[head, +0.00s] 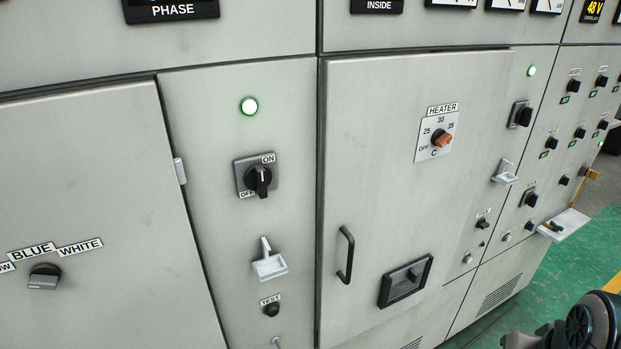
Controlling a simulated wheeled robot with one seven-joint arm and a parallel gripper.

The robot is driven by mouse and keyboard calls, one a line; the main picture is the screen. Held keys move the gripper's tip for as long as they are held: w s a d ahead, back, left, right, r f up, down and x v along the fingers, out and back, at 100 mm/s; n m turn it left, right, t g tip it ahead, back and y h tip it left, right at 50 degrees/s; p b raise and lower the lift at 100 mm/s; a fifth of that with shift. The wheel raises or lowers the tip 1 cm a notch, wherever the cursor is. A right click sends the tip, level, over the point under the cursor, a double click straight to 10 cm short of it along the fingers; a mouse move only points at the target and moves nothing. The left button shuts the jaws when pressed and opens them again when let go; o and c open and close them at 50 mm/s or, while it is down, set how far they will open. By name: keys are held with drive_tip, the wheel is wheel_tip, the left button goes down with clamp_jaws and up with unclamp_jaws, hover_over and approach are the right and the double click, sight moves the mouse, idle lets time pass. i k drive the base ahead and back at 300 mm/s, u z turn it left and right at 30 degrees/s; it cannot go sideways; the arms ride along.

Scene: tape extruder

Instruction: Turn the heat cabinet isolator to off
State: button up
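A black rotary switch (261,180) with ON and OFF labels sits on the narrow grey panel in the head view. Its handle stands upright, with its white mark at the top near the ON label. The OFF label is at its lower left. A green lamp (249,106) above it is lit. On the door to the right, a HEATER dial (441,139) has an orange knob and marks OFF, 25, 30 and 35. No label in view reads "heat cabinet isolator". Part of my arm shows at the bottom right. My gripper's fingers are not in view.
A white bracket (268,262) and TEST button (271,308) are below the switch. A small shelf (566,223) juts out at right. Green floor (583,262) is clear there.

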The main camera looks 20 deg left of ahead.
sight(257, 179)
drive_tip(key=k, duration=0.75)
drive_tip(key=u, duration=1.65)
drive_tip(key=i, duration=0.5)
